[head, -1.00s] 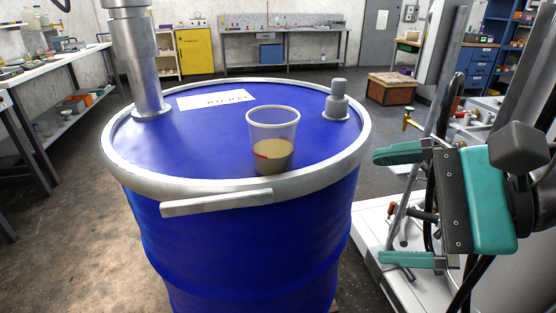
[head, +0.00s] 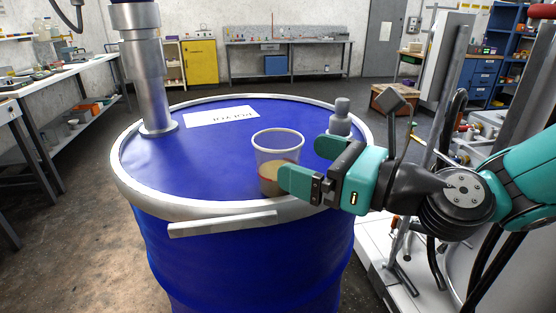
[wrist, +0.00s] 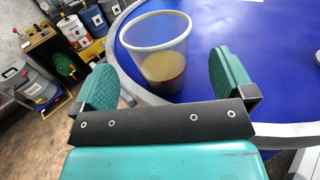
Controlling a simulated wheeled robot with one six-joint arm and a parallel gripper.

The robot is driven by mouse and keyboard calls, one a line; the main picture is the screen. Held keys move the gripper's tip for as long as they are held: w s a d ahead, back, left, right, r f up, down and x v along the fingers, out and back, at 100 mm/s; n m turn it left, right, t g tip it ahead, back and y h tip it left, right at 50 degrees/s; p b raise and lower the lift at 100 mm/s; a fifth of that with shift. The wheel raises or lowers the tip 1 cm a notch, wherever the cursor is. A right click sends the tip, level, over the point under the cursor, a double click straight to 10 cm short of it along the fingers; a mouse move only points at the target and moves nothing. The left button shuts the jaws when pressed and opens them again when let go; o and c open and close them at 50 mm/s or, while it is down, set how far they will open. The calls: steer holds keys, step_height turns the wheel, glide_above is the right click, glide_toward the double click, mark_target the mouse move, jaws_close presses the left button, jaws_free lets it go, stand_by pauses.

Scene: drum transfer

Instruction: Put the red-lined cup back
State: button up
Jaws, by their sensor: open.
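The red-lined cup (head: 277,150) is a clear cup with a tan liquid inside and a red mark low on its side. It stands upright on the blue drum lid (head: 205,165) near the front rim. My gripper (head: 305,165) is open and lies at the cup's right side, with one teal finger overlapping the cup's lower right in the head view. In the wrist view the cup (wrist: 160,52) stands ahead, between and beyond the two open fingers (wrist: 170,82). I cannot tell whether a finger touches it.
A metal pipe (head: 148,80) rises from the lid's back left. A grey fitting (head: 340,118) stands at the lid's right, close behind my gripper. A white label (head: 222,117) lies on the lid. The left middle of the lid is clear.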

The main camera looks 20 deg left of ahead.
mark_target(278, 150)
steer(key=p+x, duration=0.1)
steer(key=x, duration=0.4)
steer(key=shift+a, duration=0.4)
steer(key=shift+c, duration=0.2)
steer(key=c, duration=0.9)
steer(key=shift+r, duration=0.15)
steer(key=shift+c, duration=0.2)
